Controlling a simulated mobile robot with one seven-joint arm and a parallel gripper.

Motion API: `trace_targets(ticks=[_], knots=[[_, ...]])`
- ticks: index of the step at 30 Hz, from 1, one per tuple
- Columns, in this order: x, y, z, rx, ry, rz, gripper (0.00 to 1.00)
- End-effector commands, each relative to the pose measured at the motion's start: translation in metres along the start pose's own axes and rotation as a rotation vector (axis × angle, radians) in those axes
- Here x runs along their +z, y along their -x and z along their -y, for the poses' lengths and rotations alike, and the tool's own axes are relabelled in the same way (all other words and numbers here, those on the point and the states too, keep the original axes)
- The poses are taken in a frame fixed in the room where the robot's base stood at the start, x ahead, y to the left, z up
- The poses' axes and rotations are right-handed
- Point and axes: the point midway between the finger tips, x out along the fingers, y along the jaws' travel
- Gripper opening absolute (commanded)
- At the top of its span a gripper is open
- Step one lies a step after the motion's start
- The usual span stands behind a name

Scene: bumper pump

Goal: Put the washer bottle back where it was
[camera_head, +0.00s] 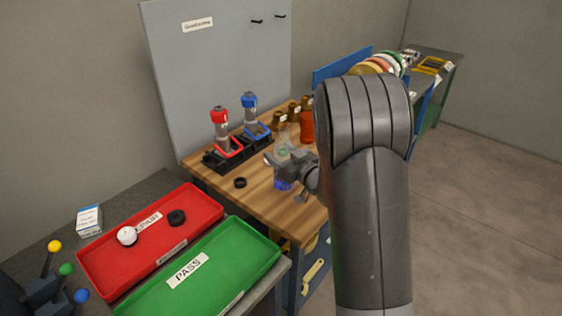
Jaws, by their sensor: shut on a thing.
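The washer bottle appears to be the clear, see-through bottle with blue at its bottom (283,185), over the right part of the wooden bench. My gripper (277,161) is shut around its middle, coming from the right. The bottle looks about upright. I cannot tell whether its base touches the bench top. My forearm and wrist hide the bench's right side and part of the bottle.
A black holder (222,163) carries a red-topped pump (221,122) and a blue-topped pump (250,109). Brown bottles (294,112) stand behind the gripper. A black ring (240,183) lies on the bench (262,201). Red (110,270) and green (235,258) trays are at front left.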

Motion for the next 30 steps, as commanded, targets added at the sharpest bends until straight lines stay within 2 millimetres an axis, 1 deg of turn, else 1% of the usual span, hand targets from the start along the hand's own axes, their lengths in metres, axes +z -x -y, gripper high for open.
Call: trace_targets(ticks=[1, 3, 6, 18, 19, 26, 27, 30], knots=[[0.008, 0.0, 0.001, -0.001, -0.001, 0.004, 0.28], [0.017, 0.0, 0.001, -0.002, -0.001, 0.004, 0.28], [0.027, 0.0, 0.0, 0.0, 0.0, 0.002, 0.28], [0.031, 0.0, 0.0, 0.0, 0.0, 0.0, 0.28], [0.032, 0.0, 0.0, 0.0, 0.001, 0.001, 0.62], [0.031, 0.0, 0.0, 0.0, 0.001, 0.001, 0.81], [0.031, 0.0, 0.0, 0.0, 0.001, 0.001, 0.82], [0.031, 0.0, 0.0, 0.0, 0.001, 0.001, 0.82]])
